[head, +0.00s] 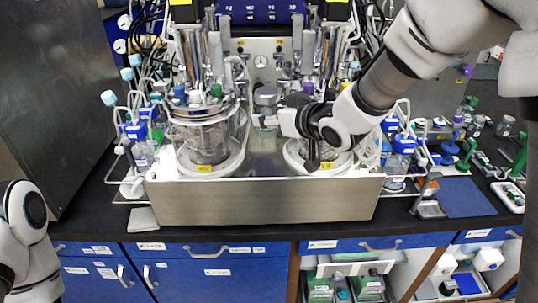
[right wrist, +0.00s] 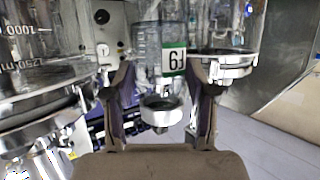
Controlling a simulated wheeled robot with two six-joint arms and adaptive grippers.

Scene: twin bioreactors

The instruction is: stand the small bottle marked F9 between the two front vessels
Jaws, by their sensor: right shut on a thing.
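The left front vessel (head: 205,140) and right front vessel (head: 322,167) stand in the steel tray; my arm hides much of the right one. Whether the bottle's base touches the tray is hidden. My left gripper is out of view.
The steel tray (head: 262,203) has a raised front wall. Tubes and steel fittings crowd behind the vessels. Small bottles with blue tops (head: 403,145) stand right of the tray. A blue mat (head: 465,197) lies on the dark bench at right.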

